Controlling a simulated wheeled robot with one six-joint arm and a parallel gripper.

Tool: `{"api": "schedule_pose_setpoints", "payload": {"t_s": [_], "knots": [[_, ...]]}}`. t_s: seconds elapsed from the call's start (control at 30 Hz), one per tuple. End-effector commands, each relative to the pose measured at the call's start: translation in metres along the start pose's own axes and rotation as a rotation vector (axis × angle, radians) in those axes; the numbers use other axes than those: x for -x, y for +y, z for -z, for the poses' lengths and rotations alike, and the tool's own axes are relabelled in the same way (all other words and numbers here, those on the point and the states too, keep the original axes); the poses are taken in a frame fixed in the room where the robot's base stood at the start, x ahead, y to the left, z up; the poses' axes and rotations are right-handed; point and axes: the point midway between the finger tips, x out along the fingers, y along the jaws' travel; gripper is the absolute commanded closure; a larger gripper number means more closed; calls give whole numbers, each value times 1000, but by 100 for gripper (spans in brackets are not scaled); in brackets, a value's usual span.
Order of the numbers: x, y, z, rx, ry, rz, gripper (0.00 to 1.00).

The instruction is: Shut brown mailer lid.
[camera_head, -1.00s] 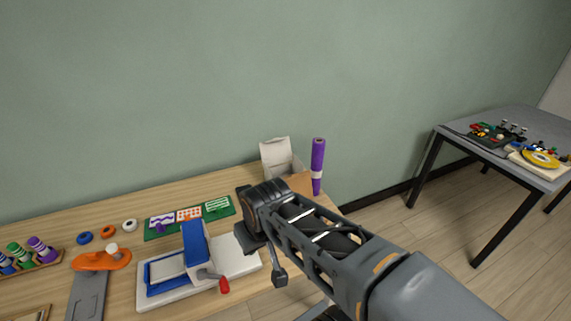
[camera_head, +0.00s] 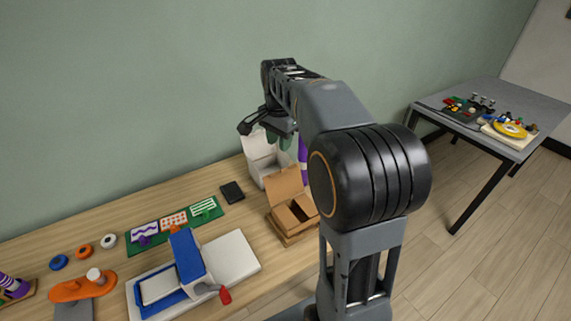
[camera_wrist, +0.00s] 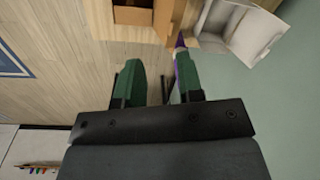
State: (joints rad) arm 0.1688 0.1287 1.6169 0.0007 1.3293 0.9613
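The brown mailer (camera_head: 282,238) sits at the right end of the wooden table, with its lid (camera_head: 285,184) standing up at the back and brown pieces showing inside. Part of a brown box shows at the top edge of the wrist view (camera_wrist: 133,15). My gripper (camera_head: 266,128) is raised above the back of the table, near the wall, above the white box and apart from the mailer. In the wrist view its two green fingers (camera_wrist: 161,82) are spread with nothing held between them.
A white box (camera_head: 262,160) with its lid up stands behind the mailer. A purple roll (camera_head: 302,158) stands beside it, partly hidden by my arm. A blue-and-white press (camera_head: 190,262) with a red-handled lever and a black flat item (camera_head: 232,192) lie to the left.

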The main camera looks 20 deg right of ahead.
Motion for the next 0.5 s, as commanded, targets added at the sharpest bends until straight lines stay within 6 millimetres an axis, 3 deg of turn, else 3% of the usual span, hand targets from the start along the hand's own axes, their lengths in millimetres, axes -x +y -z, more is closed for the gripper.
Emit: {"api": "schedule_pose_setpoints", "payload": {"t_s": [0.1, 0.2, 0.37, 0.5], "knots": [[-2, -14, 27, -171, -18, -34, 66], [-4, -20, 40, -263, -25, -51, 66], [-15, -22, 47, -326, -30, -64, 66], [-38, -21, 46, -329, -31, -66, 66]]}}
